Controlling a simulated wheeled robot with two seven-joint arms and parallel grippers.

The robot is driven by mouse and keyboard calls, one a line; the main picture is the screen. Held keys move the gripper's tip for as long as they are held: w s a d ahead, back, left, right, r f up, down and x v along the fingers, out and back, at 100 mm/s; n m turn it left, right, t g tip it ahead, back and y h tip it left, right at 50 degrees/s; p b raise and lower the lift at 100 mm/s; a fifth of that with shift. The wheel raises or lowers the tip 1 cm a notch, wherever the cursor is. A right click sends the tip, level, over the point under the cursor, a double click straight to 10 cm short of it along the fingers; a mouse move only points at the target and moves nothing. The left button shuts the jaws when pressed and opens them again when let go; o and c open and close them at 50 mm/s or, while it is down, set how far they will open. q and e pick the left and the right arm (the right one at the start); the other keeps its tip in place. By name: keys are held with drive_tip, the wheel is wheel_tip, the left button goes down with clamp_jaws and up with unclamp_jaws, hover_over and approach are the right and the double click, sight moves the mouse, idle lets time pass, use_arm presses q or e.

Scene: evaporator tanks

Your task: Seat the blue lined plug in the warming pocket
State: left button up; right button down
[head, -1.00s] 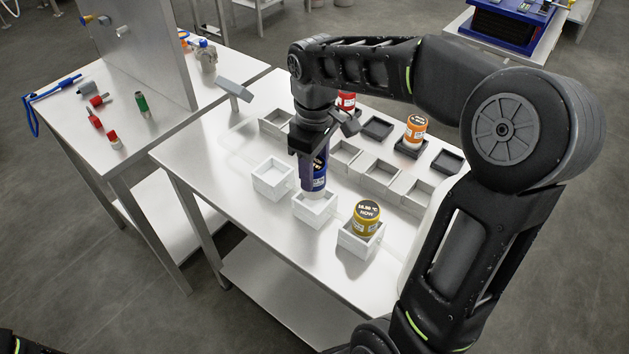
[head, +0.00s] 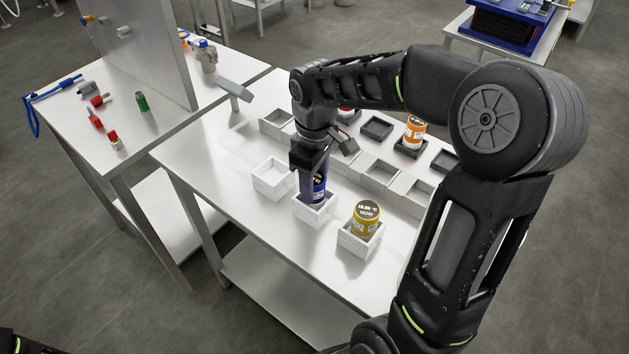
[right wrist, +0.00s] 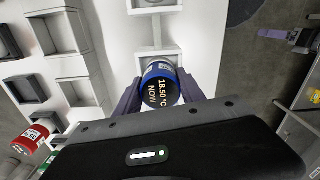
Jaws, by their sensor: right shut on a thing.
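The blue plug (head: 319,190) is upright with its lower end inside the middle white pocket (head: 318,217) of the front row. My right gripper (head: 312,182) is shut on it from above. In the right wrist view, the plug's dark round top (right wrist: 162,94) reads 18.50 °C NOW and sits between the two fingers. The white pocket's far wall (right wrist: 158,53) shows just beyond it. Whether the plug touches the pocket floor is hidden. My left gripper is not in view.
An empty white pocket (head: 272,181) is left of the plug, and a yellow plug (head: 366,216) sits in the pocket (head: 358,245) at right. Behind are grey compartments (head: 380,174), an orange-topped plug (head: 415,130) and a red plug (right wrist: 30,138). A metal panel (head: 150,50) stands on the left table.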

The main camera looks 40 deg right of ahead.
drive_tip(key=c, duration=0.7)
unclamp_jaws()
wheel_tip(320, 180, up, 12)
idle(0.8)
